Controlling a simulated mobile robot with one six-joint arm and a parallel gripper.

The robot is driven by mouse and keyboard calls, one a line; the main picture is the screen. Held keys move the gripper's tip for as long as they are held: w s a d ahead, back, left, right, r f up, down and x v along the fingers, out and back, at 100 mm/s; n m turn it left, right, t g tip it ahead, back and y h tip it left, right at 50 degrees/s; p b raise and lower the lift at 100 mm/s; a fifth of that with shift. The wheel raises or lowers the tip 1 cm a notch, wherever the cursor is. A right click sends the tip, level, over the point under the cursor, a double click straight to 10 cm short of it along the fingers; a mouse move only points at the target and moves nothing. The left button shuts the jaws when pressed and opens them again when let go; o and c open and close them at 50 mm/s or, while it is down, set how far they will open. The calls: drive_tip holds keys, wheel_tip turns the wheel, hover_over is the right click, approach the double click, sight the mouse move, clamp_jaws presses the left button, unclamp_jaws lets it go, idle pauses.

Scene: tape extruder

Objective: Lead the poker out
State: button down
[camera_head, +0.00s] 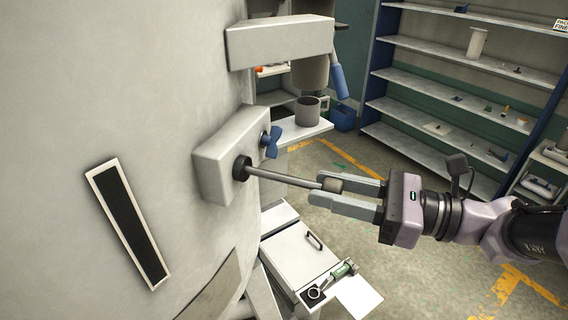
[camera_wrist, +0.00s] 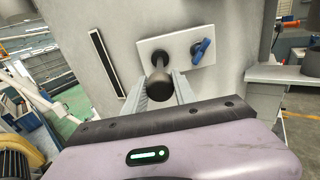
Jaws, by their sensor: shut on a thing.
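The poker (camera_head: 285,179) is a grey metal rod. In the head view it sticks out from a dark round port (camera_head: 241,168) in a pale box (camera_head: 216,160) on the side of the big machine. My gripper (camera_head: 330,195) is shut on the knob at the rod's outer end. In the wrist view the dark round knob (camera_wrist: 160,87) sits between the two fingers of my gripper (camera_wrist: 160,92), with the port (camera_wrist: 153,52) behind it. The rod's inner end is hidden inside the port.
A blue valve handle (camera_head: 271,142) is close beside the port. A blue lever (camera_head: 339,81) hangs above, and a grey cup (camera_head: 307,110) stands on a ledge. A white cabinet (camera_head: 297,258) is below. Shelves (camera_head: 440,95) stand at the back right, with open floor before them.

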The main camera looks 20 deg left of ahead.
drive_tip(key=shift+s+d+b, duration=0.15)
drive_tip(key=shift+d+b, duration=0.25)
drive_tip(key=shift+d, duration=1.3)
drive_tip(key=c, duration=0.9)
unclamp_jaws()
drive_tip(key=shift+d, duration=0.15)
